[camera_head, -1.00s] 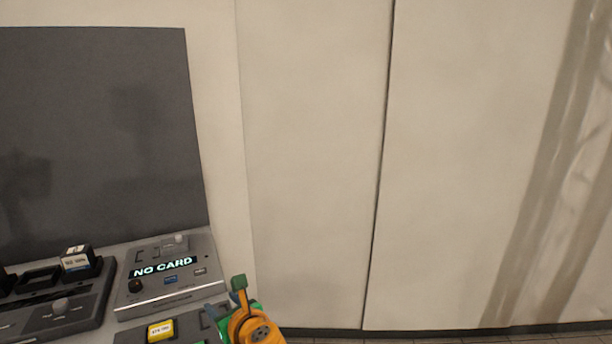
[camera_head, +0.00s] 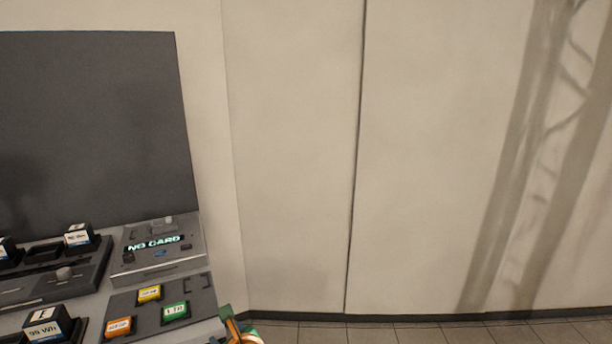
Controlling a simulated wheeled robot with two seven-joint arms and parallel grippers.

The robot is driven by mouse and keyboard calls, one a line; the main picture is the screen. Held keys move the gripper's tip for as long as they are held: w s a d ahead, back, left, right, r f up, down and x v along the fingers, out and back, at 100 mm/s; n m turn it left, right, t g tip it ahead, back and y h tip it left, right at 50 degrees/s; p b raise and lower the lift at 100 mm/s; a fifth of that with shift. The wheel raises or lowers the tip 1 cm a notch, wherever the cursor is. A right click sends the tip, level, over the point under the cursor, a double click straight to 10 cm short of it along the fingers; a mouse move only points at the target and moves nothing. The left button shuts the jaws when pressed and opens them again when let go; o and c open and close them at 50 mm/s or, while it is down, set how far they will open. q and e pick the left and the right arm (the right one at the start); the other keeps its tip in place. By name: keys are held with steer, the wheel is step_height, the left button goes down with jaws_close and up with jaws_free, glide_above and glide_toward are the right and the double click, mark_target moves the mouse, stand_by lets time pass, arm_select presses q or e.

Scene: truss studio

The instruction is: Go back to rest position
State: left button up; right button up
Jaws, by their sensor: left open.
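My left gripper (camera_head: 236,330) shows only in part at the bottom edge of the head view, just right of the desk's right corner. Its orange and green parts are cut off by the frame. It is open, and I see nothing held in it. My right gripper is out of view.
A grey desk (camera_head: 95,296) fills the lower left. It bears a card reader (camera_head: 157,247) reading "NO CARD", a dark mat with a yellow card (camera_head: 149,293), a green card (camera_head: 175,312) and an orange card (camera_head: 119,327), and black batteries (camera_head: 46,325). Tiled floor (camera_head: 400,334) lies clear at right.

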arm_select(q)
steer(key=s+f+n+g+h, duration=0.2)
steer(key=s+f+n, duration=0.2)
steer(key=s+f, duration=0.6)
steer(key=s+f+n+g+h, duration=0.25)
steer(key=s+f+n, duration=0.3)
steer(key=f, duration=0.75)
steer(key=s+f+n+g, duration=0.1)
steer(key=s+f+n, duration=0.2)
steer(key=s, duration=0.7)
steer(key=s+f+n+g+h, duration=0.1)
steer(key=s+f+n, duration=0.3)
steer(key=s, duration=0.6)
steer(key=s+a+f+n+g+h, duration=0.1)
steer(key=s+f+n, duration=0.3)
steer(key=s+n, duration=0.3)
steer(key=s, duration=0.3)
steer(key=shift+f+g, duration=0.25)
steer(key=shift+g, duration=0.1)
